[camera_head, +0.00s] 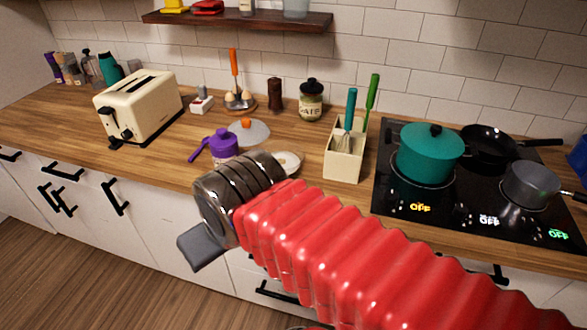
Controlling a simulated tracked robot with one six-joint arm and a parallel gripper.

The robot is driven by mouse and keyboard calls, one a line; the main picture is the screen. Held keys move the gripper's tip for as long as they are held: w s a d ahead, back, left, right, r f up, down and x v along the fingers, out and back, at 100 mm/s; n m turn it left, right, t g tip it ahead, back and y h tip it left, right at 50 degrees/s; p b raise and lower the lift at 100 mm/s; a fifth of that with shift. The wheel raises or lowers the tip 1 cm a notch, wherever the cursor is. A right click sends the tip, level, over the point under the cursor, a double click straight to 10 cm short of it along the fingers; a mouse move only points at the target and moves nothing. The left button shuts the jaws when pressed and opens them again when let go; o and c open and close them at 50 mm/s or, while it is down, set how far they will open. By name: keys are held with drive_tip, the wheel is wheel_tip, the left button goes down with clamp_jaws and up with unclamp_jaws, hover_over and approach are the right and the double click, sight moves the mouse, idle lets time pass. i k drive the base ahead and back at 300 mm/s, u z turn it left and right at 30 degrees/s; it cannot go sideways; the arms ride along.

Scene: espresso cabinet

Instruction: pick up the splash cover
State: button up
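A flat, round grey cover with an orange knob, which looks like the splash cover (258,133), lies on the wooden counter behind the purple pot. My arm, in a red ribbed sleeve, reaches in from the lower right. My gripper (203,248) is at its dark ringed end, in front of the counter's front edge and nearer the camera than the cover. It is apart from the cover. Only one grey finger part shows clearly, so I cannot tell whether it is open or shut. Nothing is seen held in it.
A purple lidded pot (223,145) and a small pale dish (289,163) stand near the cover. A cream toaster (140,105) is at left. A utensil holder (344,160) and the hob (395,200) with a teal pot (429,155) are at right.

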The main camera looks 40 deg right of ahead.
sight(258, 133)
drive_tip(key=z, duration=0.3)
drive_tip(key=k, duration=0.15)
drive_tip(key=z, duration=1.9)
drive_tip(key=k, duration=0.65)
drive_tip(key=u, duration=0.95)
drive_tip(key=i, duration=1)
drive_tip(key=z, duration=0.05)
